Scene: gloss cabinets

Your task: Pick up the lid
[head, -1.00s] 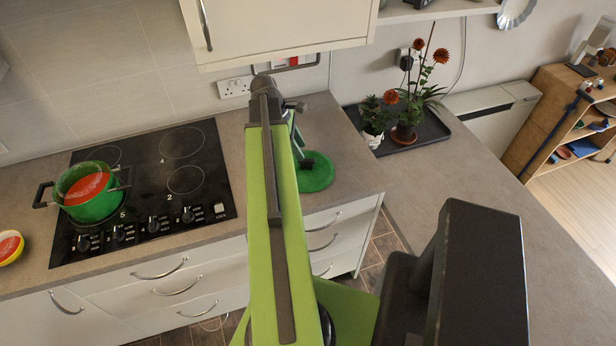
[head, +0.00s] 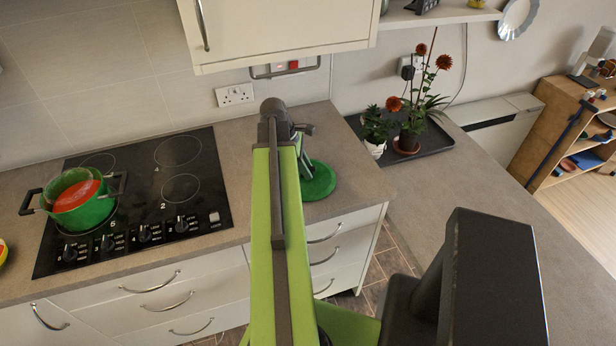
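The green round lid (head: 319,181) lies on the grey worktop, right of the hob. My arm covers its left part, and its handle cannot be made out. My gripper (head: 304,168) is at the far end of my green arm, mostly hidden behind it. A grey part of it shows over the lid's left side. I cannot tell whether it touches the lid, or whether its fingers are open or shut. A green pot (head: 85,208) with red contents stands on the hob at the left.
The black hob (head: 185,190) lies left of my arm. A dark tray (head: 432,138) with potted plants (head: 407,140) stands behind and right of the lid. A wall cabinet (head: 280,30) hangs above. The worktop at the right is clear.

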